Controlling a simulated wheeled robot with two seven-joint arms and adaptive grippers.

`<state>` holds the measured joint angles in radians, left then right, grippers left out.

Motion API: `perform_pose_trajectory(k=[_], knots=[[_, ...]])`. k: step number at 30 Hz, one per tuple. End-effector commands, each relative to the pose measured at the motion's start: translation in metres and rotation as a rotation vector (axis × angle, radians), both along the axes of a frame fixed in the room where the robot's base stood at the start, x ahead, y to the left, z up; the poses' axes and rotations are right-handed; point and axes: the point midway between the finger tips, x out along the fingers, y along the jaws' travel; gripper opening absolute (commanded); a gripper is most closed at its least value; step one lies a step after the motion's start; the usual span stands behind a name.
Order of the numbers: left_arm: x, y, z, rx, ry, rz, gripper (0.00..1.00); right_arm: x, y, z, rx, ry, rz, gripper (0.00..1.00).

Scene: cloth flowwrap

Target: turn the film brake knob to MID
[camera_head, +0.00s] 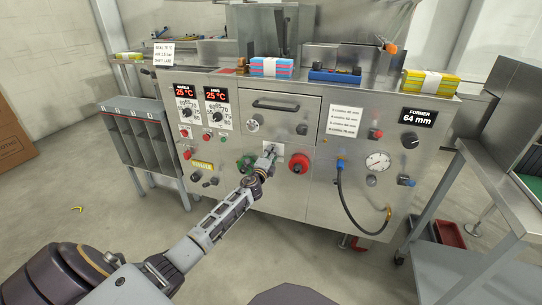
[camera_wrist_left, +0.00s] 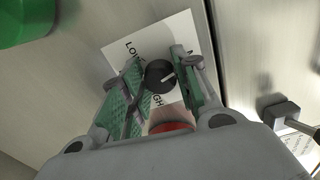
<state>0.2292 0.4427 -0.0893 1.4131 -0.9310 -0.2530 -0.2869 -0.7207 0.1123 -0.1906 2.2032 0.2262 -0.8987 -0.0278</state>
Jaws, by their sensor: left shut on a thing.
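The film brake knob (camera_wrist_left: 157,75) is a small black dial with a white pointer line, in the left wrist view. It sits on a white label (camera_wrist_left: 180,32) with partly hidden lettering, LOW on one side and HIGH on the other. My left gripper (camera_wrist_left: 152,80) is shut on the knob, one green-padded finger on each side. The pointer line slants toward the right finger; which mark it meets I cannot tell. In the head view my left gripper (camera_head: 268,157) is at the white label plate (camera_head: 276,147) on the machine front and hides the knob. My right gripper is not in view.
A red button (camera_head: 299,162) is just right of the gripper, and a green button (camera_head: 245,165) just left. A hose (camera_head: 352,205) and gauge (camera_head: 377,161) are farther right. A side cart (camera_head: 490,190) stands at right.

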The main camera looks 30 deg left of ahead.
Motion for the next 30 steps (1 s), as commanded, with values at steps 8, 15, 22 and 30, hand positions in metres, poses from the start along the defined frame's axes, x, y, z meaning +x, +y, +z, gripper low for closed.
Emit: perform_pose_trajectory(k=[8,15,22,30], knots=[[0.0,0.0,0.0,0.167,0.041,-0.001,0.07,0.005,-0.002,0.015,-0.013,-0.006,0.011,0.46],[0.0,0.0,-0.001,0.224,0.055,-0.001,0.07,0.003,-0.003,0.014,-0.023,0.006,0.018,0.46],[0.0,0.0,-0.001,0.23,0.056,-0.001,0.07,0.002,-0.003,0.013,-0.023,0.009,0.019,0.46],[0.0,0.0,-0.001,0.228,0.056,-0.001,0.44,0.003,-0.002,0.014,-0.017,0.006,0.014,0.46]])
